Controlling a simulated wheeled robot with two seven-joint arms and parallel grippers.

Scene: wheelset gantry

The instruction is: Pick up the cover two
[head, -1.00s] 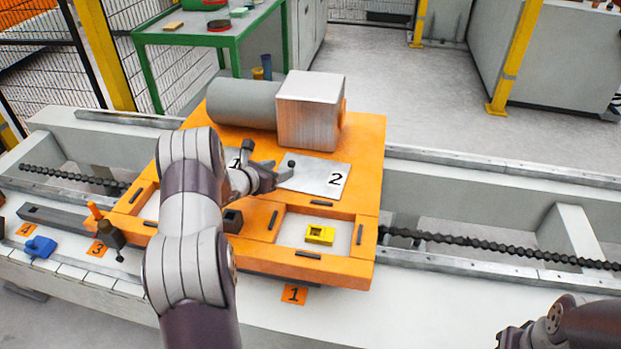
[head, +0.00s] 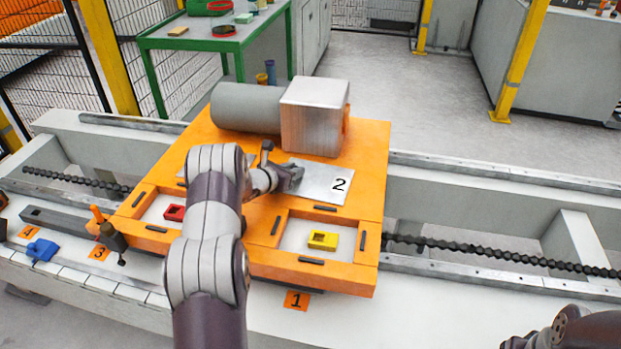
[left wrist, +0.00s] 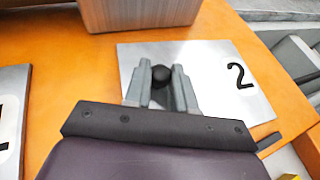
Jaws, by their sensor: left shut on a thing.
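Cover two (head: 325,184) is a flat grey metal plate marked 2, lying on the orange gantry deck. It also shows in the left wrist view (left wrist: 215,65). Its round black knob (left wrist: 161,75) stands between the fingers of my left gripper (left wrist: 161,82). In the head view my left gripper (head: 292,177) is at the plate's left part, shut on the knob, which it hides there. The plate appears flat on the deck; I cannot tell any gap beneath it. At bottom right only a dark part of my right arm shows, not its gripper.
Cover one (left wrist: 12,110) lies to the left, mostly behind my arm in the head view. A grey cylinder (head: 245,106) and metal block (head: 314,116) stand behind cover two. In front are recesses with a yellow block (head: 323,240) and a red block (head: 174,212).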

